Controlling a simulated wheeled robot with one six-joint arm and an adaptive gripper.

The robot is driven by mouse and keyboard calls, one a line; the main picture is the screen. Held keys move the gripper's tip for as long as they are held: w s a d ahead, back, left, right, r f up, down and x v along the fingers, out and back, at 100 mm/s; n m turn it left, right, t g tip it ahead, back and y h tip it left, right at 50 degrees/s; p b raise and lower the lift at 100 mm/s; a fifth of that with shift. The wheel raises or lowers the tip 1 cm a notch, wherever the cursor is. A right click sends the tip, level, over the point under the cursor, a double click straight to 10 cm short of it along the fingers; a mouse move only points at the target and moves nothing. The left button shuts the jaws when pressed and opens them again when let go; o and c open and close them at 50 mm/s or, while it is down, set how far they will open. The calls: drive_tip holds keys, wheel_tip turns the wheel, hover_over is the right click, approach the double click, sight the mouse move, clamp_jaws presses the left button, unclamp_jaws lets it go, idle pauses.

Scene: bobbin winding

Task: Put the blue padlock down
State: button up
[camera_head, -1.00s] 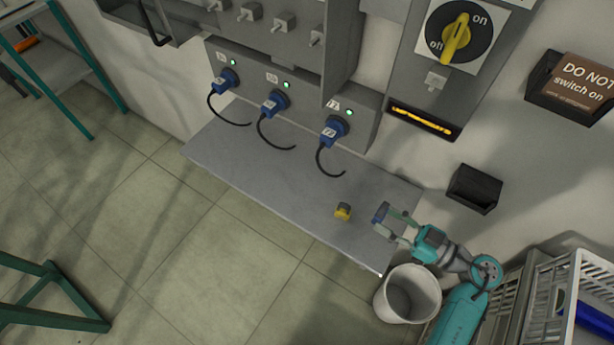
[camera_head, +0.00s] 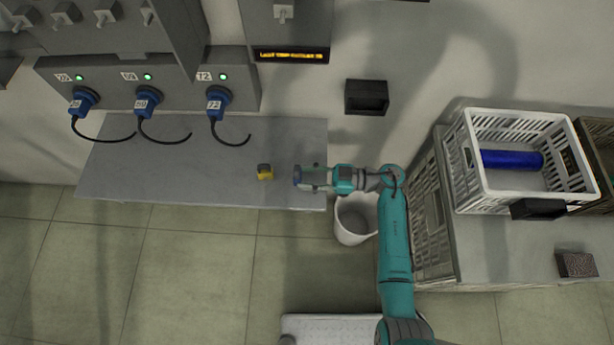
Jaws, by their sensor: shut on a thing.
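My gripper (camera_head: 305,177) is over the right end of the grey shelf (camera_head: 170,180), pointing left. It is shut on a small blue thing, the blue padlock (camera_head: 297,175), at its fingertips. The padlock's shackle cannot be made out at this size. Whether the padlock touches the shelf or hangs above it, I cannot tell. A small yellow object with a dark top (camera_head: 265,172) stands on the shelf just left of my gripper, apart from it.
Several blue plugs with black cables, such as this plug (camera_head: 216,103), sit in the panel behind the shelf. A white bin (camera_head: 354,222) stands below my wrist. A black wall box (camera_head: 367,97) is above. A white crate (camera_head: 530,195) holding a blue cylinder (camera_head: 512,160) is right.

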drive_tip(key=shift+f, duration=0.4)
drive_tip(key=shift+f, duration=0.15)
drive_tip(key=o, duration=1.3)
drive_tip(key=shift+d+r, duration=0.1)
drive_tip(key=shift+r, duration=0.1)
drive_tip(key=d, duration=0.7)
drive_tip(key=shift+s+d, duration=0.15)
